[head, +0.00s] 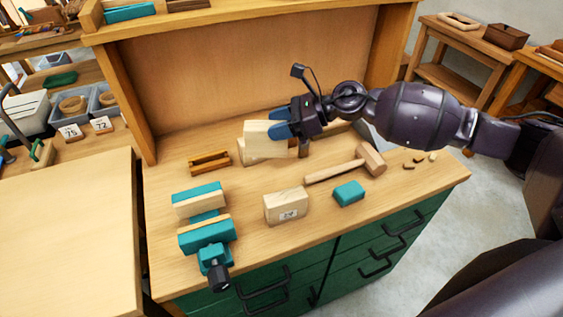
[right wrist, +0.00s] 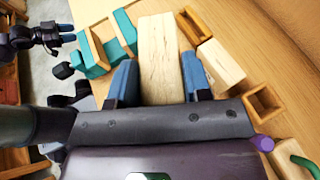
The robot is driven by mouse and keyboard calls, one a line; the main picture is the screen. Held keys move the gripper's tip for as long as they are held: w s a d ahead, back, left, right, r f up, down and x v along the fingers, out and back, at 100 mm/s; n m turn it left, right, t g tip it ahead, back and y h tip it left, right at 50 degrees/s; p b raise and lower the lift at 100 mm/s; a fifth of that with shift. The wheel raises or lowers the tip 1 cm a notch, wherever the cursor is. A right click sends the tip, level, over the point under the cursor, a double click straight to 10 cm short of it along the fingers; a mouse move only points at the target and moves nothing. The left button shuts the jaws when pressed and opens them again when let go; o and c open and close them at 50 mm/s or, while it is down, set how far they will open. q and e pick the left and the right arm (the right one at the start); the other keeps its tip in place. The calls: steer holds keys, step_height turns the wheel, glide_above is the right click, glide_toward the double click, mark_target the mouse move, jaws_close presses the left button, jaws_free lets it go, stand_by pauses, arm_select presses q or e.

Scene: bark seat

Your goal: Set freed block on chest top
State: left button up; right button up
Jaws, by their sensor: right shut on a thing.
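My right gripper (head: 274,124) is shut on a pale wooden block (head: 262,138). In the right wrist view the held block (right wrist: 158,55) sits between the blue fingers and points away from the camera. It is over the back part of the wooden top (head: 330,222) of the green drawer chest; I cannot tell whether it touches. My left gripper (right wrist: 62,36) appears small in the right wrist view, away from the held block.
A small open wooden box (head: 209,161) lies left of the held block. A back panel (head: 250,75) rises behind. Bare top shows between them.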

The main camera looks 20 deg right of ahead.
step_height(320, 180, down, 12)
steer(key=shift+b, duration=0.3)
steer(key=shift+f, duration=0.25)
steer(key=o, duration=1)
steer(key=shift+o, duration=0.2)
steer(key=shift+r, duration=0.1)
steer(key=shift+r, duration=0.15)
steer(key=b+v, duration=0.1)
steer(key=v, duration=1.1)
steer(key=shift+b, duration=0.35)
